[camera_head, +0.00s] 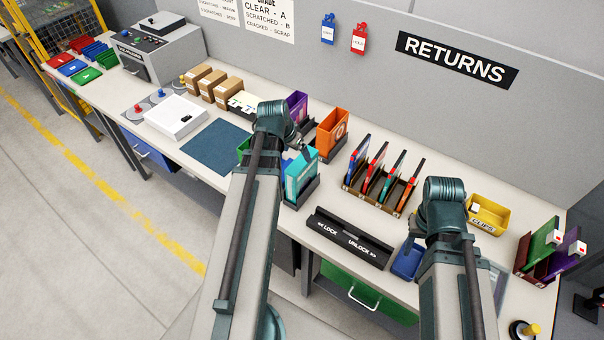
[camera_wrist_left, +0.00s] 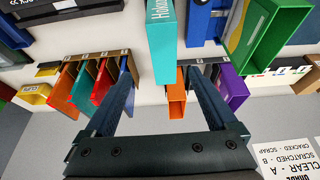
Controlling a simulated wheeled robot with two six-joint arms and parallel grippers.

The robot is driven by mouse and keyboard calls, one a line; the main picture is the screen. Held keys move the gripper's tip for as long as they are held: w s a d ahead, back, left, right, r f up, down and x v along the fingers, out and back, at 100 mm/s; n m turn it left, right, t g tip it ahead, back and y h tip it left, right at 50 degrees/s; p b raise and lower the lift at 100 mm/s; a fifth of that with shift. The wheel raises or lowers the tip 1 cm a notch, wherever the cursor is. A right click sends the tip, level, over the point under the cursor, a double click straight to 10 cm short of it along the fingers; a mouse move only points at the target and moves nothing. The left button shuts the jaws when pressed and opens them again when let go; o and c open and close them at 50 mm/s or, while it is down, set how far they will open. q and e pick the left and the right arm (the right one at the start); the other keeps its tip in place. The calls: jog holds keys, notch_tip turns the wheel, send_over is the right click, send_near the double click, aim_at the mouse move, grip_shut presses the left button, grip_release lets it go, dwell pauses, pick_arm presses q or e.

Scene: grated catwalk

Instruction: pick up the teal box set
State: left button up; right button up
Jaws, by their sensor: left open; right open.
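The teal box set (camera_head: 301,176) stands upright in a dark holder on the near edge of the bench, just right of my left wrist in the head view. The teal box set also shows in the left wrist view (camera_wrist_left: 161,42), at the top centre. My left gripper (camera_wrist_left: 161,70) is open and empty, with the box set lined up between its fingertips but no visible contact. In the head view my left gripper (camera_head: 303,145) is partly hidden by its wrist, close above the box set. My right arm reaches over the bench at right; its gripper is hidden behind the wrist.
A green box (camera_wrist_left: 258,35) and an orange box (camera_head: 332,132) stand close to the teal one. A purple box (camera_head: 297,105) is behind. A rack of thin cases (camera_head: 375,205), a black lock bar (camera_head: 347,240) and a yellow bin (camera_head: 488,215) lie to the right.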

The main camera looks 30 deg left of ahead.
aim_at(301, 162)
pick_arm(q)
jog(key=b+x, duration=0.7)
jog(key=x, duration=0.1)
jog(key=shift+a+f+b, duration=0.2)
jog(key=shift+b, duration=0.2)
jog(key=b+x, duration=0.5)
jog(key=shift+w+a+f, duration=0.1)
jog(key=shift+w+f, duration=0.1)
jog(key=shift+w, duration=0.2)
jog(key=shift+f, duration=0.15)
dwell(0.4)
grip_shut()
dwell(0.5)
